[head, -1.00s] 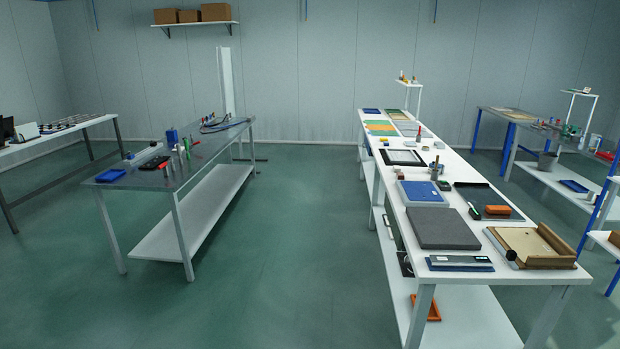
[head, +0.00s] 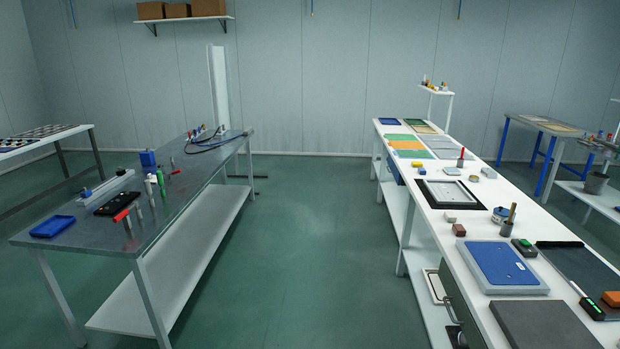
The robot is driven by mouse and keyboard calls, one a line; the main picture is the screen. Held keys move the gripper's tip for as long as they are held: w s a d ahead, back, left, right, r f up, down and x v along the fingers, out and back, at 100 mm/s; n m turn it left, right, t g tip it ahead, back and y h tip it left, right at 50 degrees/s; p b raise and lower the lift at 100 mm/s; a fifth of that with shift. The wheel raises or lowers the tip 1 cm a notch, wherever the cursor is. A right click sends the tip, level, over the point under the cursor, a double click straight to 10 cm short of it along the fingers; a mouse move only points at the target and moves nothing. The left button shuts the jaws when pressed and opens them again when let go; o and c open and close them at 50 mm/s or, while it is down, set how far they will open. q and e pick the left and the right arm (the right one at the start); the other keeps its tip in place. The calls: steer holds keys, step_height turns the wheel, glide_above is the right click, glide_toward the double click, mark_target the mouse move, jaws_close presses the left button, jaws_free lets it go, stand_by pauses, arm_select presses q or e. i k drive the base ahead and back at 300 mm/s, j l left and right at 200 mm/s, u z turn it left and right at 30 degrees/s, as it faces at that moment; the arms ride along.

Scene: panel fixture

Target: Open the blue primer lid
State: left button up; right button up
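Neither of my grippers shows in the head view. A small round tin (head: 502,214) with a bluish side stands on the right white table, beside a dark cup holding a brush (head: 508,220). It may be the blue primer, but it is too small to tell, and I cannot make out its lid. A blue block-like container (head: 148,159) stands upright on the left metal table. I cannot tell if it has a lid.
The right white table (head: 470,231) also holds a blue panel (head: 495,264), a dark grey slab (head: 544,325) and a black frame (head: 451,194). The left metal table (head: 185,207) carries a blue tray (head: 53,226) and tools. The green floor (head: 300,250) between them is clear.

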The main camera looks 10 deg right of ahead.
mark_target(500, 211)
steer(key=i+z, duration=0.3)
steer(key=i, duration=0.6)
steer(key=i+j+z, duration=0.15)
steer(key=i+z, duration=0.15)
steer(key=i, duration=0.55)
steer(key=i+z, duration=0.45)
steer(key=i+j+z, duration=0.15)
steer(key=z, duration=0.25)
steer(key=i+j+z, duration=0.25)
steer(key=z, duration=0.2)
steer(key=i+j+z, duration=0.15)
steer(key=i+z, duration=0.2)
steer(key=z, duration=0.15)
steer(key=i+j+z, duration=0.25)
steer(key=z, duration=0.25)
